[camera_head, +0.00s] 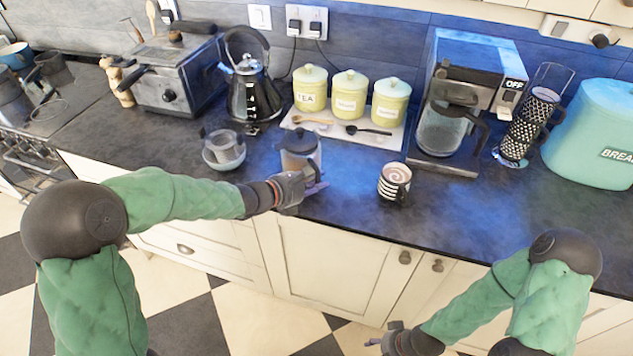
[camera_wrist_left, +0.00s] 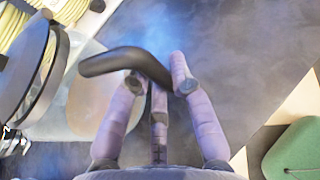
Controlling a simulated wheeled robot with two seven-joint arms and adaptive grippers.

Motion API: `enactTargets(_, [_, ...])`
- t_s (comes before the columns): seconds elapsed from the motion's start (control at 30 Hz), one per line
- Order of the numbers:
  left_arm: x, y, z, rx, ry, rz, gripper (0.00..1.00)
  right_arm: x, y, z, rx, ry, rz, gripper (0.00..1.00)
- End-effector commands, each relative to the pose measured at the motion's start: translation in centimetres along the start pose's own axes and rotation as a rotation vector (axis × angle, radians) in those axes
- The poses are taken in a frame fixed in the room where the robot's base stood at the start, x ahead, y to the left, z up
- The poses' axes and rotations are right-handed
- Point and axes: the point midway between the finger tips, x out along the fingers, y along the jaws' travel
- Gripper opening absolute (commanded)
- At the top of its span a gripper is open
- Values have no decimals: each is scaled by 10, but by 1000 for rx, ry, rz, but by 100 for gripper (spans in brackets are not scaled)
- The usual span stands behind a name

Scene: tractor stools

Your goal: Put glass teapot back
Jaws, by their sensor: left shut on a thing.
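The glass teapot (camera_head: 301,158) has a clear body and a dark lid. It is on or just above the dark worktop near its front edge; I cannot tell which. My left gripper (camera_head: 298,187) is at its near side, shut on its black handle. In the left wrist view the handle (camera_wrist_left: 112,62) passes between my left gripper's fingers (camera_wrist_left: 160,80), with the glass body (camera_wrist_left: 85,95) to the left. My right gripper (camera_head: 385,335) is low in front of the cupboards, away from the worktop; its opening is unclear.
Behind are a tray (camera_head: 392,142) with canisters, a black kettle (camera_head: 251,95) and a coffee machine (camera_head: 480,70). The worktop right of the mug is clear.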

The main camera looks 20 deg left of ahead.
Motion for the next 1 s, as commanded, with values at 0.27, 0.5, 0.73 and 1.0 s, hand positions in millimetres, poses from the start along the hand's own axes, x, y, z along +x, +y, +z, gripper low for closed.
enactTargets(0.27, [1,0,-2,0,1,-1,38,4,1,0,0,0,0,52])
enactTargets(0.5, [1,0,-2,0,0,-1,45,3,1,0,0,0,0,52])
enactTargets(0.73, [-1,0,2,0,0,0,45,-2,-1,0,0,0,0,52])
enactTargets(1.0, [-49,2,4,0,-2,5,45,-15,-5,0,0,0,0,52])
